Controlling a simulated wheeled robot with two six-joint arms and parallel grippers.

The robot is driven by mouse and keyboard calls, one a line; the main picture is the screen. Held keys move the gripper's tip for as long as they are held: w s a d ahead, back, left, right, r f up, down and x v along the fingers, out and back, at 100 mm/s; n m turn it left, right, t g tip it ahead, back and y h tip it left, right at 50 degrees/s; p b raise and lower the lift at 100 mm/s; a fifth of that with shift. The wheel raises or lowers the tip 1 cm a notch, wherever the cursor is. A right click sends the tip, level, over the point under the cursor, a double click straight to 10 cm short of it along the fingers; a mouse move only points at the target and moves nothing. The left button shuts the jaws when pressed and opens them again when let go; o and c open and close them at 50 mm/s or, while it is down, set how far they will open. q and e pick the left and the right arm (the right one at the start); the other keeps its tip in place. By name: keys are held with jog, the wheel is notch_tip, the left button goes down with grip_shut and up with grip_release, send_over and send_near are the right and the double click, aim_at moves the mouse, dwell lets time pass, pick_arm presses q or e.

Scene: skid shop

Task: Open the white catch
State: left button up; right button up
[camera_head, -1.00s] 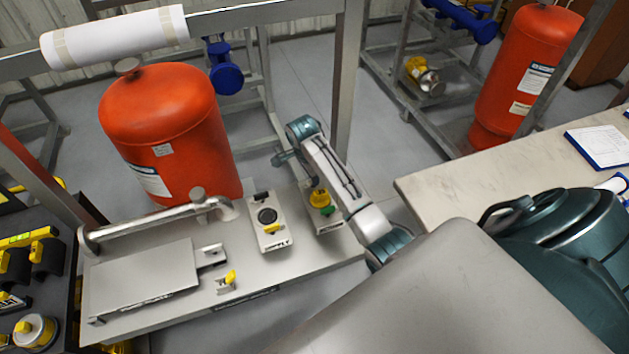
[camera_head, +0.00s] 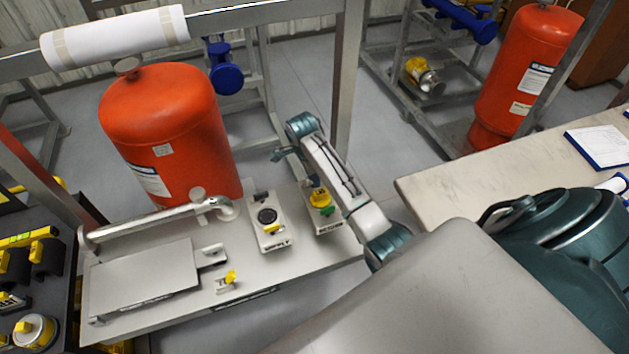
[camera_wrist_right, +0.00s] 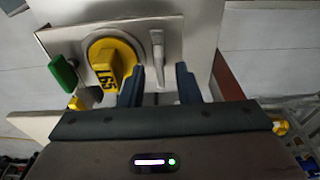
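A pale, lever-shaped catch (camera_wrist_right: 157,48) stands on a light plate in the right wrist view, right of a yellow round knob (camera_wrist_right: 112,62) and a green tab (camera_wrist_right: 63,72). The same box (camera_head: 326,222) with yellow knob (camera_head: 320,198) shows in the head view; my arm partly covers it and I cannot make out the catch there. My right gripper (camera_wrist_right: 159,84) is open, its two dark fingers apart on either side of the lever's line. I cannot tell whether they touch it. The right gripper (camera_head: 283,155) also shows small in the head view. My left gripper is out of view.
A box labelled SUPPLY (camera_head: 269,222) stands left of the knob box. Another pale catch (camera_head: 211,254) and a yellow one (camera_head: 228,279) sit beside a grey lid (camera_head: 145,280). A metal pipe (camera_head: 150,218) and red tank (camera_head: 170,130) stand behind.

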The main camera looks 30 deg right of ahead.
jog(key=shift+r, duration=3.2)
jog(key=n, duration=0.4)
jog(key=shift+r+n+t, duration=0.3)
jog(key=shift+t, duration=0.1)
jog(key=shift+r+n, duration=0.1)
jog(key=shift+n, duration=1.1)
jog(key=shift+n, duration=0.7)
jog(key=n, duration=0.3)
jog(key=n+t, duration=0.1)
jog(key=n, duration=0.1)
jog(key=shift+r+y, duration=0.4)
jog(key=n, duration=0.4)
jog(key=shift+r+y, duration=0.3)
jog(key=shift+r, duration=0.1)
